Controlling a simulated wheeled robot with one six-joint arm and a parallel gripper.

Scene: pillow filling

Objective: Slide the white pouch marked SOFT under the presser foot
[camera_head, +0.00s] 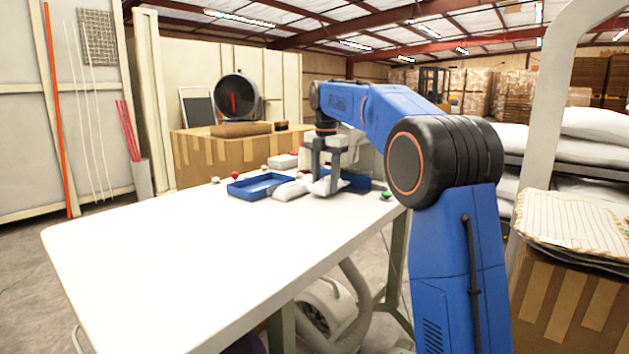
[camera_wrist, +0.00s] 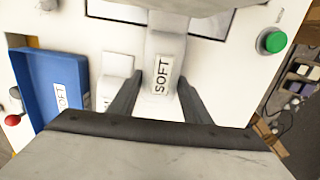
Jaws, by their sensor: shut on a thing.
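The white pouch marked SOFT (camera_wrist: 160,75) lies between the two dark fingers of my gripper (camera_wrist: 160,92) in the wrist view. My gripper is shut on it, with its label facing the camera. In the head view my gripper (camera_head: 325,186) points down low over the table, and a small part of white shows at its fingers. A white machine (camera_head: 356,152) stands just behind the gripper, partly hidden by my arm. I cannot make out the presser foot in either view.
A blue tray (camera_wrist: 32,72) with a SOFT label and another white pouch (camera_wrist: 117,64) lie left of the held pouch. A green button (camera_wrist: 272,41) is at the right, a red knob (camera_wrist: 13,120) at the left. The near part of the white table (camera_head: 190,262) is clear.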

